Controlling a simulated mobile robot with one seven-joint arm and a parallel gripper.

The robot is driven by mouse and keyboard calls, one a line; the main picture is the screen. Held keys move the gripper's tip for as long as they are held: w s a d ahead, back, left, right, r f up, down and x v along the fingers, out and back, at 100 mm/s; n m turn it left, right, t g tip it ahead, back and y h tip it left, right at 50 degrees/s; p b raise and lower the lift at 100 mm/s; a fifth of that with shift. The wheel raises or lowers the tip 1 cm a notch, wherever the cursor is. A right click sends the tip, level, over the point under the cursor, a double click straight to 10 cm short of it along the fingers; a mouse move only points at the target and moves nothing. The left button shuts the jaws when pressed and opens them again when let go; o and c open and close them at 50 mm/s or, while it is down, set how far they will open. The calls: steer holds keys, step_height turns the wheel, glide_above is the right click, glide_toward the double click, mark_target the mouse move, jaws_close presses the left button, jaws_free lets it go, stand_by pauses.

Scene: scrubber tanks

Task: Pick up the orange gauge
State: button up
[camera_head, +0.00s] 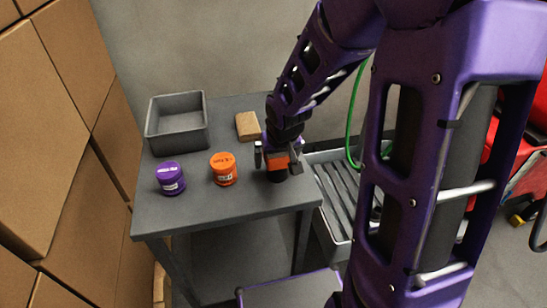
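The gauge is outside the fingers. A dark round shape shows below the gripper's orange part; I cannot tell if it belongs to the gripper or is a separate thing.
A similar purple drum (171,178) stands left of the gauge. A grey open bin (176,137) and a tan block (247,126) are behind. Stacked cardboard boxes (75,215) rise close on the left. A slatted grey tray (335,168) lies right of the table. The table's front strip is clear.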

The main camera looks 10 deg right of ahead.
steer(key=shift+r, duration=0.1)
steer(key=c, duration=1.4)
